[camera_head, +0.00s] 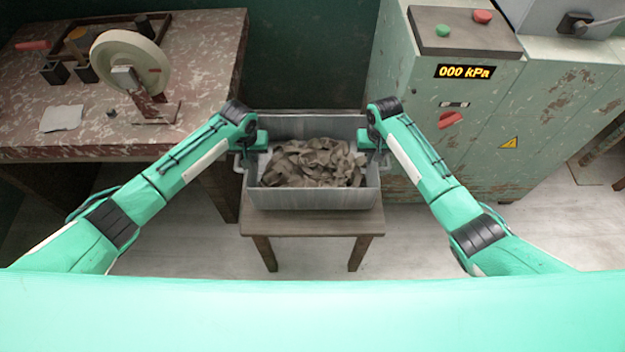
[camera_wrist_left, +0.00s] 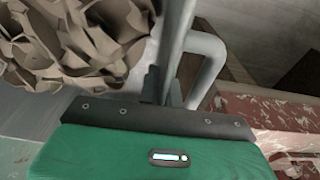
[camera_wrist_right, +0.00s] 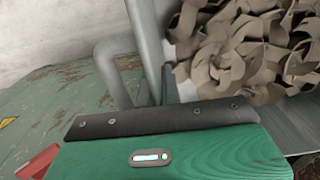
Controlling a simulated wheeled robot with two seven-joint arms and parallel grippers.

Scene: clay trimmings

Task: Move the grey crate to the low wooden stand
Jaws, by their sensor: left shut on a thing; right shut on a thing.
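The grey crate (camera_head: 315,196) is in the middle of the head view, full of grey-brown clay trimmings (camera_head: 312,163). It is level and over the low wooden stand (camera_head: 300,224), whose front edge and front legs show below it. I cannot tell whether its base touches the stand top. My left gripper (camera_head: 250,158) is shut on the crate's left side, where its rim and handle (camera_wrist_left: 208,62) show in the left wrist view. My right gripper (camera_head: 376,157) is shut on the right side, by the other handle (camera_wrist_right: 118,70). The fingertips are partly hidden.
A worn red-brown workbench (camera_head: 200,62) with a pale wheel (camera_head: 128,60) on it stands at the left. A green cabinet (camera_head: 440,115) with a pressure display stands close at the right. The floor (camera_head: 315,258) in front of the stand is clear.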

